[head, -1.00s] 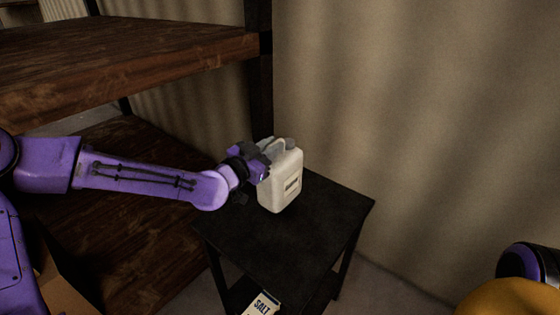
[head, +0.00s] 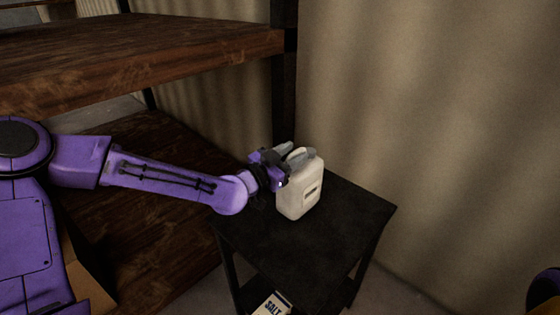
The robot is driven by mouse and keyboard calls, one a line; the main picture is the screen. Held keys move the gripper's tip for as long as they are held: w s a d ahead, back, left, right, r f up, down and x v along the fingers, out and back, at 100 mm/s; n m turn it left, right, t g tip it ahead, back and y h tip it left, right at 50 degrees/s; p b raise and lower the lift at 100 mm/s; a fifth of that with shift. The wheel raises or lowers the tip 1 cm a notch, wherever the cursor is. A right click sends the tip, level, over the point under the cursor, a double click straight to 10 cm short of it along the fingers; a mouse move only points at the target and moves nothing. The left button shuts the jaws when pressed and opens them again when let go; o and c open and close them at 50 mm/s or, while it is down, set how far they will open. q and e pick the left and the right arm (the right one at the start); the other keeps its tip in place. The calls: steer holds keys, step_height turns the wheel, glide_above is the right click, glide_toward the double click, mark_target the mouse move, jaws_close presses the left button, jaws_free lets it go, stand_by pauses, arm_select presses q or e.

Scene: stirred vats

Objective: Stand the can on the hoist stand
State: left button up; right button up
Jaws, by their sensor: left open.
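The fingers are open. Whether they touch the handle cannot be told. My right gripper is not in view.
A wooden shelf rack (head: 140,62) stands at the left, behind my left arm. A packet marked SALT (head: 273,305) sits low under the table top. A beige wall (head: 430,120) closes the right side. The front of the black top is clear.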

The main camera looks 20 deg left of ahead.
arm_select(q)
steer(key=p+v, duration=0.4)
steer(key=v, duration=0.7)
steer(key=shift+s, duration=0.3)
